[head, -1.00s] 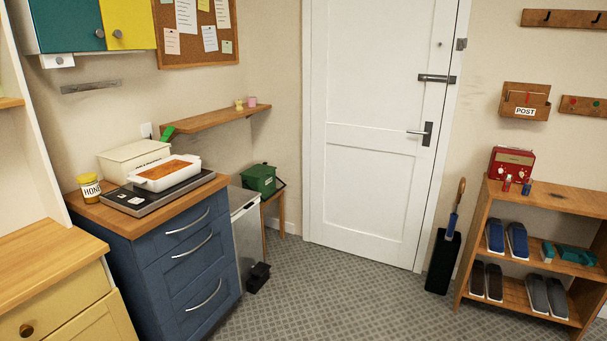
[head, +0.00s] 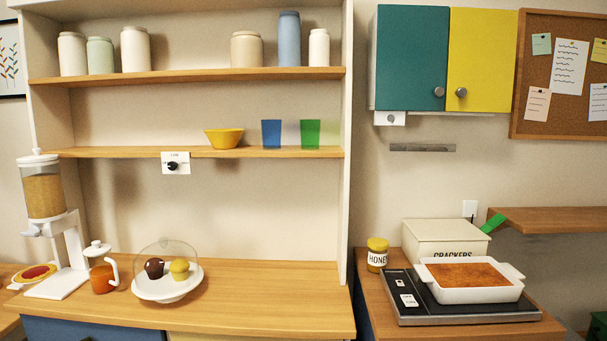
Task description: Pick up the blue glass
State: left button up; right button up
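The blue glass (head: 271,133) stands upright on the lower shelf (head: 100,153) of the open hutch. A green glass (head: 310,134) stands just to its right, with a small gap between them. A yellow bowl (head: 224,139) sits to its left on the same shelf. Neither of my grippers shows in the head view.
Several jars stand on the upper shelf (head: 190,75). The counter (head: 240,310) below holds a cereal dispenser (head: 45,195), a small orange pot (head: 103,279) and a domed cake stand (head: 167,288). The counter's right part is clear. A baking dish (head: 470,293) sits on the hob at right.

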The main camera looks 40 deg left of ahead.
aim_at(271, 129)
jog(key=u, duration=0.65)
jog(key=i, duration=1.1)
jog(key=u, duration=0.45)
